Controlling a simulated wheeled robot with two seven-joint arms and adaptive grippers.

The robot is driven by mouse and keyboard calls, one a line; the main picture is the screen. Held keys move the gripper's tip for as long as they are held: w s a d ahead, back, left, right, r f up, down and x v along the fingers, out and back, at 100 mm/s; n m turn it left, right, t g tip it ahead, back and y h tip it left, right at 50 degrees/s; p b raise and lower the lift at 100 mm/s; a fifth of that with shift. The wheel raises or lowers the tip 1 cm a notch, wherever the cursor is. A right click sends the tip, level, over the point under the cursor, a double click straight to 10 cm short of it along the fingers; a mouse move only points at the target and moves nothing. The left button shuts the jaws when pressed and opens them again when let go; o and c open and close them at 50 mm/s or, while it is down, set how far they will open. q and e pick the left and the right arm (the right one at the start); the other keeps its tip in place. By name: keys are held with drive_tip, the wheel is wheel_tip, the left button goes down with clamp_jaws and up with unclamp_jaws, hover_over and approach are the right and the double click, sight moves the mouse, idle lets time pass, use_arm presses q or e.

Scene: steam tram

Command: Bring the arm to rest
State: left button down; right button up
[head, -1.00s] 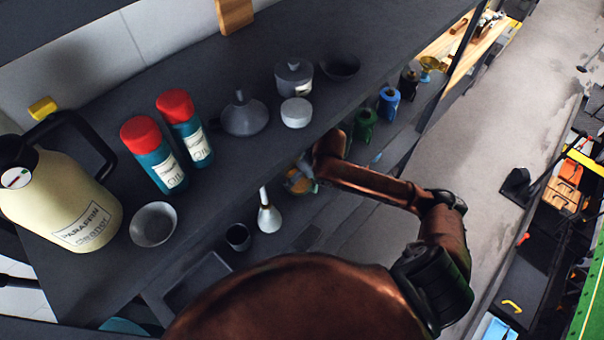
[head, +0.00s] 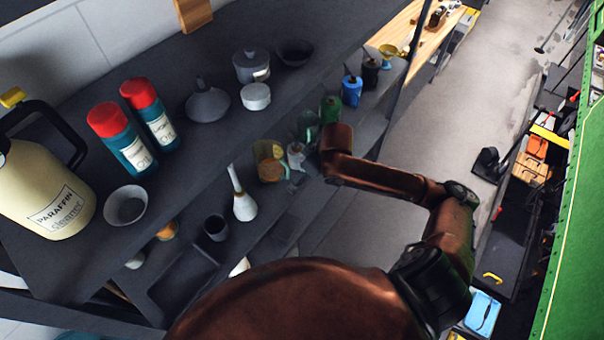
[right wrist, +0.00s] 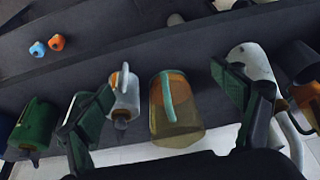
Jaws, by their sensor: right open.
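My right arm (head: 385,182), copper coloured with dark joints, shows bent in the lower right of the head view, beside the dark shelf unit (head: 215,150). In the right wrist view my right gripper (right wrist: 163,83) is open, with two dark green fingers spread apart and nothing held. An amber jug with a pale green handle (right wrist: 176,125) shows between the fingers, apart from both. A grey-white can (right wrist: 126,98) is close to the left finger. My left gripper is not in view.
The upper shelf holds a paraffin can (head: 45,190), two red-capped oil bottles (head: 122,140), a funnel (head: 207,103) and bowls. A white long-necked bottle (head: 243,205) and green and blue cans stand lower. Open floor (head: 455,120) lies right, then a green vehicle side (head: 580,240).

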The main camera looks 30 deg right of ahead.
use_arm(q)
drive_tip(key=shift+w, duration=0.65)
